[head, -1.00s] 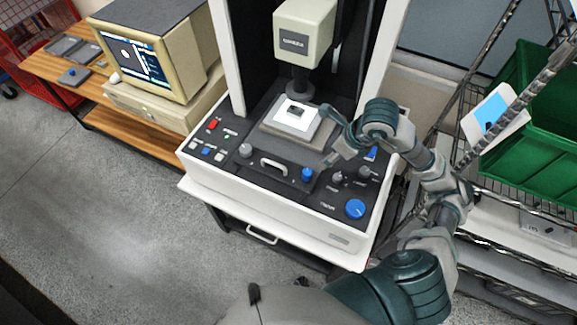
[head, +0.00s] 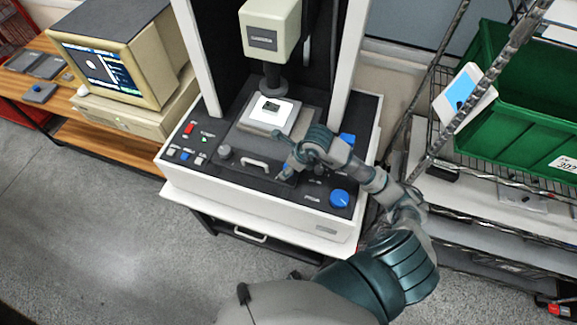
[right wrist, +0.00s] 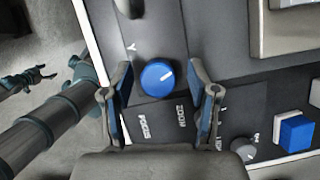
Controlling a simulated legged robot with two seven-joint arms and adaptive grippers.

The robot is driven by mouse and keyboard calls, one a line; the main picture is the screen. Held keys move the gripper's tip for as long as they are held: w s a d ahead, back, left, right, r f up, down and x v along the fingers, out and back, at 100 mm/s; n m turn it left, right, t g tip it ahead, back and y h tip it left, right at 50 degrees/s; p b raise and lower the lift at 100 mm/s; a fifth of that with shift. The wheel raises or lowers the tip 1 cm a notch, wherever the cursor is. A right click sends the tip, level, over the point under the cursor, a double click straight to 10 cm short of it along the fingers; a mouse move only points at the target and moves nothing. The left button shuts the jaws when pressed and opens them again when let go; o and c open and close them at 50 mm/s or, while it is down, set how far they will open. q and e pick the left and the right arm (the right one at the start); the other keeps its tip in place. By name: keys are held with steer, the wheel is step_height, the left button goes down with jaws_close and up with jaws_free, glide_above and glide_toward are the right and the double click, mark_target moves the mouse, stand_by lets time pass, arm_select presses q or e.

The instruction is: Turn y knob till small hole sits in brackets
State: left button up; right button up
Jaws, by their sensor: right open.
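The blue Y knob (right wrist: 157,77), with a white pointer line, stands on the dark panel in the right wrist view, next to a "Y" label. My right gripper (right wrist: 158,84) is open, with one finger on each side of the knob and visible gaps between. In the head view my right gripper (head: 286,168) is down at the machine's front panel and mostly hides the knob. The monitor screen (head: 103,70) shows a dark picture with a pale spot; brackets are too small to make out. My left gripper (right wrist: 38,77) shows small at the left of the right wrist view.
A large blue knob (head: 339,198) sits at the panel's front right. A grey handle (head: 262,163) and grey knob (head: 224,151) are left of my right gripper. The stage (head: 269,116) holds a white plate under the beige head (head: 270,28). A wire rack with a green bin (head: 530,120) stands right.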

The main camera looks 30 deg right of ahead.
steer(key=shift+f, duration=0.25)
jaws_close()
steer(key=shift+w+m+b, duration=0.1)
steer(key=shift+m+b, duration=0.2)
steer(key=shift+m, duration=0.1)
steer(key=shift+a, duration=0.1)
jaws_free()
